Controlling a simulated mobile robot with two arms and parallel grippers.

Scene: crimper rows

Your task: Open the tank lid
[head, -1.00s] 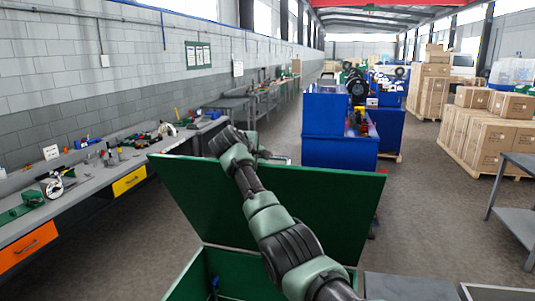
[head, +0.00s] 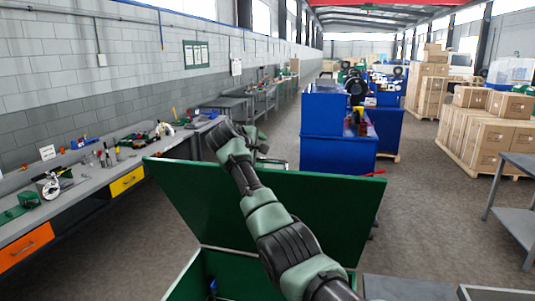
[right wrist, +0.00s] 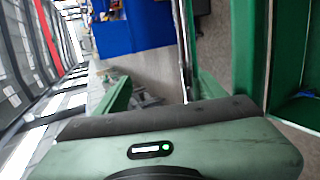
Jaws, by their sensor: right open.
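The tank lid (head: 335,210) is a large flat dark-green panel in the head view. It stands raised and tilted back at the far side of the green tank (head: 190,278), whose opening shows at the bottom. My right arm reaches across in front of the lid to above its top edge. My right gripper (right wrist: 160,88) is open in the right wrist view, with nothing seen between its fingers. In the head view its fingers are mostly hidden behind the wrist and lid edge, so I cannot tell whether they touch the lid. My left gripper is out of view.
A grey workbench (head: 95,190) with tools and drawers runs along the left wall. Blue machines (head: 335,135) stand beyond the lid. Boxes on pallets (head: 490,135) and a grey table (head: 515,190) are at right. Floor between them is clear.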

